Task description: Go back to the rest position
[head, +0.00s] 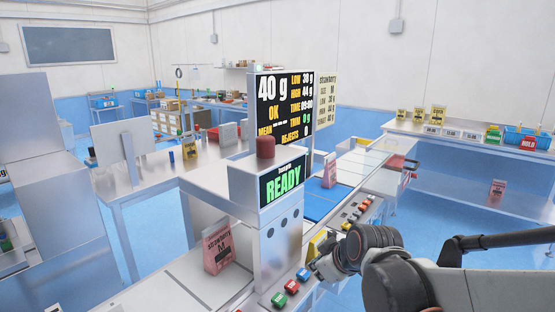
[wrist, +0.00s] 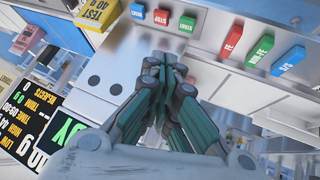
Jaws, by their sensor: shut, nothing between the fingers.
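My gripper (head: 318,264) is at the lower middle of the head view, in front of the machine and close to its row of coloured buttons. In the wrist view my gripper (wrist: 166,62) has its dark green fingers closed together with nothing between them. The fingertips lie over the machine's pale front panel (wrist: 118,65), below a red button (wrist: 161,18) and a green button (wrist: 187,25) in the picture. I cannot tell whether they touch the panel.
The machine's display (head: 284,183) reads READY, and a screen (head: 284,105) above reads 40 g, OK. A pink pouch (head: 218,250) stands left of the machine; another pink pouch (head: 329,171) stands behind it. A steel table (head: 470,140) with small boxes is at right.

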